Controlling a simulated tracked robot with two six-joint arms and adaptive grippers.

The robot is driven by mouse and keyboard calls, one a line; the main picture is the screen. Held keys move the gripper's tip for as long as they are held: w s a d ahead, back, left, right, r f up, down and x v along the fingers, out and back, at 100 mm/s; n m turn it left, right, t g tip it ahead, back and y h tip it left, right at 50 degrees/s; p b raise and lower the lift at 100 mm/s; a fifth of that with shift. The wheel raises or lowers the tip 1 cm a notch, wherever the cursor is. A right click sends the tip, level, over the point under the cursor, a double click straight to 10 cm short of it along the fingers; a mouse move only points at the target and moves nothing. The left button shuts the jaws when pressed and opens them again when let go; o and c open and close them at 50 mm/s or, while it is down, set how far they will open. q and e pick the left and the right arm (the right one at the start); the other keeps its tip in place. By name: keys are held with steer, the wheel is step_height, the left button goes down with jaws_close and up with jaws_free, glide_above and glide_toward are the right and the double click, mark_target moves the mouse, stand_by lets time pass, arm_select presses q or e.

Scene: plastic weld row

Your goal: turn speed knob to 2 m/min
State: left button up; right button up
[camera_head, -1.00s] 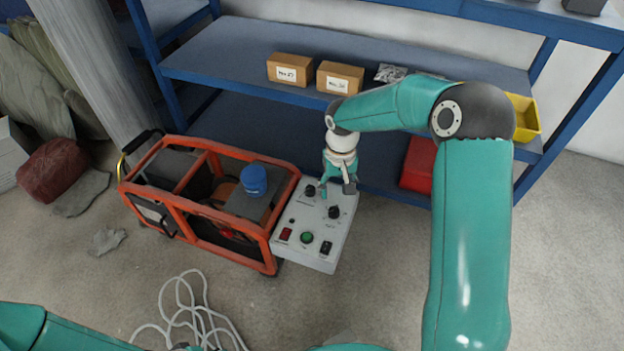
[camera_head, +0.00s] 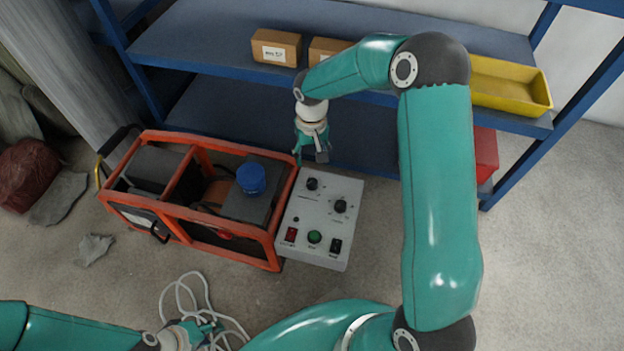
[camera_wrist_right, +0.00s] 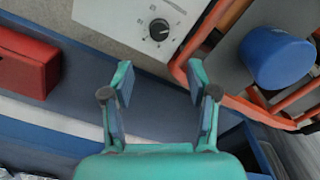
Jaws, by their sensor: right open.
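The grey control panel (camera_head: 298,238) has two black knobs on its upper half, one at the back left (camera_head: 312,184) and one further right (camera_head: 340,206). Their labels are too small to read. One black knob (camera_wrist_right: 159,29) with dial marks around it shows in the right wrist view. My right gripper (camera_head: 311,155) is just past the panel's back edge, apart from both knobs. In the right wrist view my right gripper (camera_wrist_right: 160,80) is open and empty, with the knob beyond its fingertips. My left gripper (camera_head: 195,335) is low at the bottom edge; its fingers are unclear.
An orange-framed machine (camera_head: 195,228) with a blue cap (camera_head: 251,178) stands left of the panel. A blue shelf (camera_head: 210,45) with boxes and a yellow bin (camera_head: 510,88) is behind. A red box (camera_wrist_right: 28,62) lies left in the wrist view. A pale cable (camera_head: 190,290) lies on the floor.

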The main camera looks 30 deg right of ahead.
mark_target(312, 182)
step_height(312, 182, down, 12)
steer(key=b, duration=0.2)
steer(key=shift+f+b, duration=0.1)
steer(key=shift+b, duration=0.25)
steer(key=shift+s, duration=0.1)
jaws_close()
steer(key=shift+n, duration=0.3)
jaws_free()
step_height(312, 182, up, 12)
stand_by(0.5)
